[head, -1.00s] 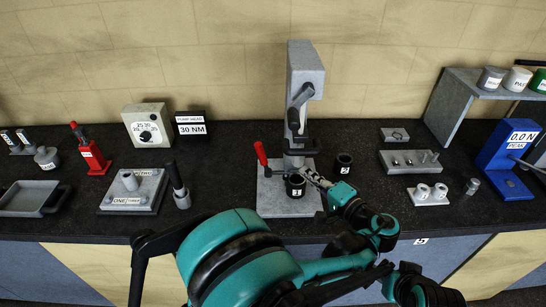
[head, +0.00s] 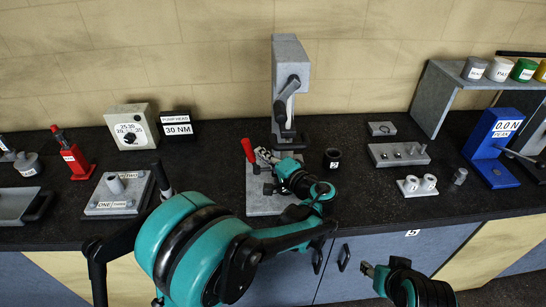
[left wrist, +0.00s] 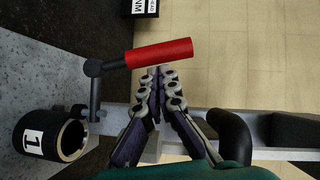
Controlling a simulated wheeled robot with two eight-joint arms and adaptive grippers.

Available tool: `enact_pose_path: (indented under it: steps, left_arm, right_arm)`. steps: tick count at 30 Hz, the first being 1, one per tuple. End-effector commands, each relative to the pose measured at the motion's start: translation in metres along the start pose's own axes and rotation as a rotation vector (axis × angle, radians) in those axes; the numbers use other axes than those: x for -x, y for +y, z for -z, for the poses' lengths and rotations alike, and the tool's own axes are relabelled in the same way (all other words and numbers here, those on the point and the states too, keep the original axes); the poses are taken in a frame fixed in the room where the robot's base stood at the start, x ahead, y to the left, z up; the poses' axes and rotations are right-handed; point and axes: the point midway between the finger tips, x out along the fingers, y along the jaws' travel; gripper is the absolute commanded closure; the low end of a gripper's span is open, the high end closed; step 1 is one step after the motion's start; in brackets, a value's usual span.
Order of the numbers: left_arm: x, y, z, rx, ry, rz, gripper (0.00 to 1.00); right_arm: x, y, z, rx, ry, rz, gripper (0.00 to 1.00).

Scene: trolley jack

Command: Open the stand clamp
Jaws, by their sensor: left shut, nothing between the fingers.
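The press stand (head: 287,60) stands upright at the back of the bench. Its clamp lever has a red handle (head: 251,150), which points up at the left of the stand. The handle also shows in the left wrist view (left wrist: 160,52), joined to a dark pivot arm. My left gripper (head: 262,155) is beside the handle on its right. In the left wrist view its fingertips (left wrist: 160,72) are together, empty, close to the handle; I cannot tell if they touch it. Cup 1 (left wrist: 70,138) sits on the stand base, hidden in the head view. My right gripper (head: 369,269) is low in front of the bench.
Cup 2 (head: 332,158) stands right of the stand. A grey plate with pins (head: 398,154) and a blue torque tester (head: 492,150) are farther right. A grey fixture (head: 118,194) and a red jack (head: 70,158) are on the left. Bare bench lies around cup 2.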

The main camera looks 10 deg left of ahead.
Motion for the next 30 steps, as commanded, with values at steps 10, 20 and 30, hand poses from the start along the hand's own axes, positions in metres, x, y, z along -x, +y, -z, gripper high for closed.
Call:
enact_pose_path:
  steps: [10,20,30]
  left_arm:
    - [-0.0022,-0.0001,-0.0022,0.000,0.001,0.000,1.00]
    - [-0.0042,-0.0027,-0.0054,0.037,0.000,-0.025,1.00]
    - [-0.0066,-0.0038,-0.0094,0.079,-0.001,-0.053,1.00]
  right_arm:
    - [-0.0003,0.0000,-0.0002,0.000,0.000,0.000,0.56]
    - [0.0032,0.0000,0.0024,0.000,0.000,0.000,0.56]
    - [0.0060,0.0000,0.0043,0.000,0.000,0.000,0.56]
